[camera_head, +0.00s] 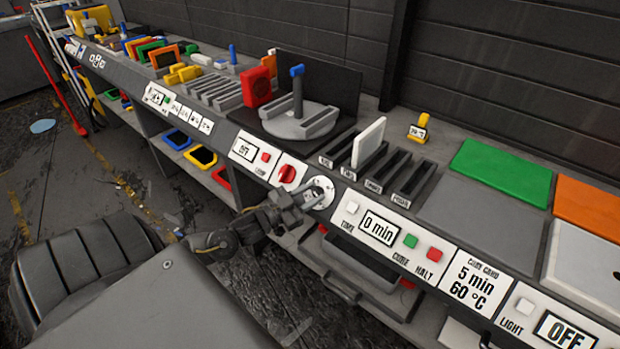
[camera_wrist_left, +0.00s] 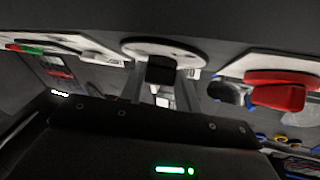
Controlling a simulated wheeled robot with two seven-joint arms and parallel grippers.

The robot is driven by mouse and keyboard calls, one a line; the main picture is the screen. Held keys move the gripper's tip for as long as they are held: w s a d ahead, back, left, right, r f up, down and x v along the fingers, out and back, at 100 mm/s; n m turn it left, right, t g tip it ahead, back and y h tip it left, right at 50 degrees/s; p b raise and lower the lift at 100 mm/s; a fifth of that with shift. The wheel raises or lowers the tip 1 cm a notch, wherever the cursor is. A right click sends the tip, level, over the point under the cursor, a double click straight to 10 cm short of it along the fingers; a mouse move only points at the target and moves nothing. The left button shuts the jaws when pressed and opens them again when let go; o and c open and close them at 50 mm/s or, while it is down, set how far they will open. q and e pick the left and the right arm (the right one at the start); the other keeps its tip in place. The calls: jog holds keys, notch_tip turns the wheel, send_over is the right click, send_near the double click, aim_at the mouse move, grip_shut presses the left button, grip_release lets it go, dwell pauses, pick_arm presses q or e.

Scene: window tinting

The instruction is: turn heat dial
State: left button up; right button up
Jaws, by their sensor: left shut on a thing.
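The heat dial (camera_head: 321,187) is a round white plate with marks on the sloped front panel, between the red knob (camera_head: 287,174) and the 0 min display. My left gripper (camera_head: 311,197) reaches it from the front and is shut on the dial's knob. In the left wrist view the white dial plate (camera_wrist_left: 190,50) is at the top middle, with its dark knob (camera_wrist_left: 161,70) between my fingers. The fingers hide part of the dial, so I cannot read its setting. My right gripper is not in view.
A TIME button (camera_head: 352,207), green CURE button (camera_head: 410,241) and red HALT button (camera_head: 448,265) sit right of the dial. A card (camera_head: 473,283) reads 5 min, 60 °C. A slotted rack with a white plate (camera_head: 369,143) stands behind. An open drawer (camera_head: 360,262) is below.

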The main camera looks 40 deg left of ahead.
pick_arm(q)
jog(key=n+y, duration=0.1)
jog(key=n+t+y+p, duration=0.1)
jog(key=n, duration=0.1)
jog(key=shift+d+r+y, duration=0.15)
jog(key=shift+y, duration=0.15)
jog(key=n+y+p, duration=0.2)
jog(key=n+y, duration=0.2)
jog(key=shift+d, duration=0.2)
jog(key=n+y+p, duration=0.1)
jog(key=n+y, duration=0.1)
jog(key=n, duration=0.1)
jog(key=shift+d, duration=0.1)
jog(key=n+g+y+p, duration=0.1)
jog(key=n+y, duration=0.1)
jog(key=n+g+y+p, duration=0.1)
jog(key=n+y, duration=0.1)
jog(key=n, duration=0.1)
jog(key=shift+d+y, duration=0.2)
jog(key=shift+y, duration=0.2)
jog(key=shift+w+n+g+y+p, duration=0.1)
jog(key=shift+n+g+y+p, duration=0.3)
jog(key=shift+n+g+y, duration=0.45)
jog(key=shift+d+n+g+y+p, duration=0.1)
jog(key=shift+n+g+y+p, duration=0.3)
jog(key=shift+n, duration=0.85)
jog(key=shift+g+y, duration=0.25)
jog(key=shift+g, duration=0.1)
jog(key=o, duration=1)
jog(key=shift+n, duration=0.3)
